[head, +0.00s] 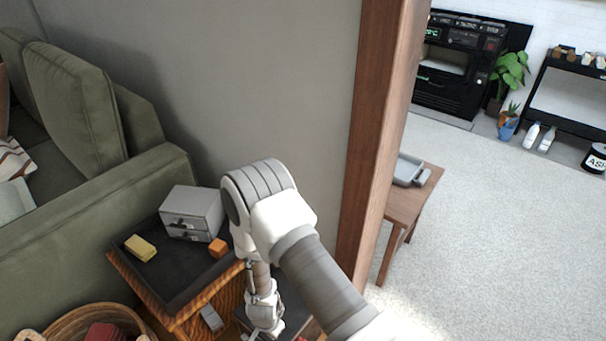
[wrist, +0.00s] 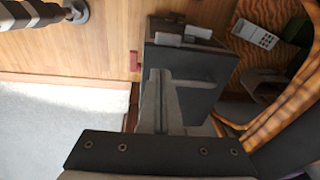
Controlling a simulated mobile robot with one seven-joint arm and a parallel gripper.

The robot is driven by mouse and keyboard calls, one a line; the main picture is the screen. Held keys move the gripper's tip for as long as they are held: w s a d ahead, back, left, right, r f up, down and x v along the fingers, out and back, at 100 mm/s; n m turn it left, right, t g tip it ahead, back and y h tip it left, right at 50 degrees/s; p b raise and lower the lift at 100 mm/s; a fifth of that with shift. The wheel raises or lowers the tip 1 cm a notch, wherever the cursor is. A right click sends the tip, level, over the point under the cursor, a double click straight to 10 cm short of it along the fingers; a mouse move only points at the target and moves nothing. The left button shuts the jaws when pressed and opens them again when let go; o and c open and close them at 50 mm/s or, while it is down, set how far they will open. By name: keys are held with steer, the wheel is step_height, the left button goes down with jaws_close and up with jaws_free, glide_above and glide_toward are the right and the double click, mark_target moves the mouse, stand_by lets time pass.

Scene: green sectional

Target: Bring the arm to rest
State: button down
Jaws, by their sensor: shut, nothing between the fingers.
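My arm reaches in from the lower right of the head view, bends at a raised elbow, and its forearm drops beside the side table (head: 178,318). My gripper is not clearly visible there. In the wrist view my gripper (wrist: 158,76) is shut, with its grey fingers together and nothing held. The fingers lie in front of a dark box-like thing (wrist: 205,72); I cannot tell whether they touch it.
The table's dark tray (head: 178,268) holds a small grey drawer box (head: 192,212), a yellow block (head: 140,248) and an orange cube (head: 217,248). A green sofa (head: 75,105) is left, a wooden wall end (head: 372,140) right. A remote (wrist: 254,34) lies nearby. Carpet is open at right.

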steer(key=w+d+r+n+t+y, duration=0.1)
steer(key=w+r, duration=0.3)
steer(key=r, duration=0.8)
steer(key=w+r+n+y, duration=0.15)
steer(key=w+r, duration=0.25)
steer(key=r, duration=0.9)
steer(key=s+d+r+n+t, duration=0.1)
steer(key=s+d+r, duration=0.1)
steer(key=d+r, duration=0.35)
steer(key=s+d+r+n, duration=0.1)
steer(key=s+d+r, duration=0.15)
steer(key=r, duration=0.65)
steer(key=s+d+r+n+t, duration=0.1)
steer(key=s+d+r, duration=0.1)
steer(key=d+r, duration=0.45)
steer(key=s+d+r+n+t+h, duration=0.1)
steer(key=s+d+r, duration=0.3)
steer(key=s, duration=0.2)
steer(key=s+d+r+n+h, duration=0.1)
steer(key=s+d+r+h, duration=0.1)
steer(key=s+d+r, duration=0.3)
step_height(320, 180, up, 16)
steer(key=a+p, duration=0.1)
steer(key=p, duration=1.7)
steer(key=shift+s+a+r, duration=0.2)
steer(key=shift+s+a, duration=0.05)
steer(key=shift+s, duration=0.1)
steer(key=shift+a+y, duration=0.1)
steer(key=shift+y, duration=0.15)
